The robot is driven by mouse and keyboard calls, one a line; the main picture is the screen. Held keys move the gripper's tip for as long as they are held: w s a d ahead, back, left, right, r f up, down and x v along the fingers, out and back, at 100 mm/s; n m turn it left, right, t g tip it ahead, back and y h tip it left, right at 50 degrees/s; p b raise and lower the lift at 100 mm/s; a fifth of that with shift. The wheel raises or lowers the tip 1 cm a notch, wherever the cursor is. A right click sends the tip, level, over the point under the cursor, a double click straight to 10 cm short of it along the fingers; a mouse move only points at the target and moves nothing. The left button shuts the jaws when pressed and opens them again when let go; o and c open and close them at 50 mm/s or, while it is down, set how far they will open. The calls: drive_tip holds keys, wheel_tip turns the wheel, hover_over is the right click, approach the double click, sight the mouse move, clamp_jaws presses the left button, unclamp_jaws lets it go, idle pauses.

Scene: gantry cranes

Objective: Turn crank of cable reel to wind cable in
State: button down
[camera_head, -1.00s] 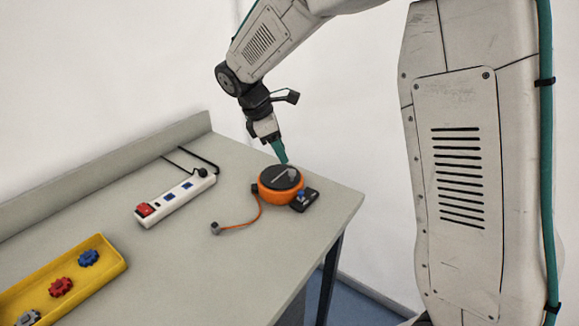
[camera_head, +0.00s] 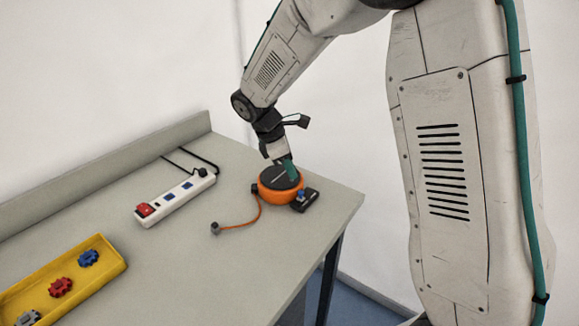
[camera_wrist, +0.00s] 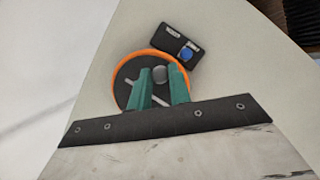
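The cable reel (camera_head: 268,192) is an orange drum with a dark top, standing near the right end of the bench. An orange cable (camera_head: 248,222) runs from it to a grey plug (camera_head: 215,228) lying on the bench. In the wrist view the reel (camera_wrist: 117,72) shows a grey round crank knob (camera_wrist: 159,75) on its dark top. My gripper (camera_wrist: 163,75) has green fingers, which are apart with the knob between their tips. In the head view my gripper (camera_head: 291,172) is low over the reel top. I cannot tell whether the fingers touch the knob.
A small black box with a blue button (camera_head: 305,200) sits close against the reel's right side. A white power strip with a red switch (camera_head: 175,200) lies to the left. A yellow tray (camera_head: 112,270) with colored gears is at the front left. The bench edge is near the reel.

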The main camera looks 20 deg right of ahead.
sight(266, 182)
drive_tip(key=shift+a+m, duration=0.1)
drive_tip(key=shift+m, duration=0.3)
drive_tip(key=m, duration=0.1)
drive_tip(key=a+m+g, duration=0.1)
drive_tip(key=m, duration=0.1)
drive_tip(key=m+g+y, duration=0.1)
drive_tip(key=m, duration=0.1)
drive_tip(key=shift+s+a, duration=0.1)
drive_tip(key=shift+a, duration=0.25)
drive_tip(key=m, duration=0.2)
drive_tip(key=a+m+y, duration=0.1)
drive_tip(key=m, duration=0.1)
drive_tip(key=m+g, duration=0.1)
drive_tip(key=shift+w+a+m+y, duration=0.25)
drive_tip(key=shift+m+y, duration=0.15)
drive_tip(key=m, duration=0.2)
drive_tip(key=a+m+y, duration=0.1)
drive_tip(key=shift+w+m, duration=0.4)
drive_tip(key=m, duration=0.1)
drive_tip(key=m+y, duration=0.1)
drive_tip(key=shift+w+a+m, duration=0.15)
drive_tip(key=shift+w+m, duration=0.15)
drive_tip(key=shift+w, duration=0.05)
drive_tip(key=m+y, duration=0.1)
drive_tip(key=m, duration=0.1)
drive_tip(key=w+m+y, duration=0.1)
drive_tip(key=m, duration=0.1)
drive_tip(key=shift+w+a+m, duration=0.15)
drive_tip(key=shift+m, duration=0.15)
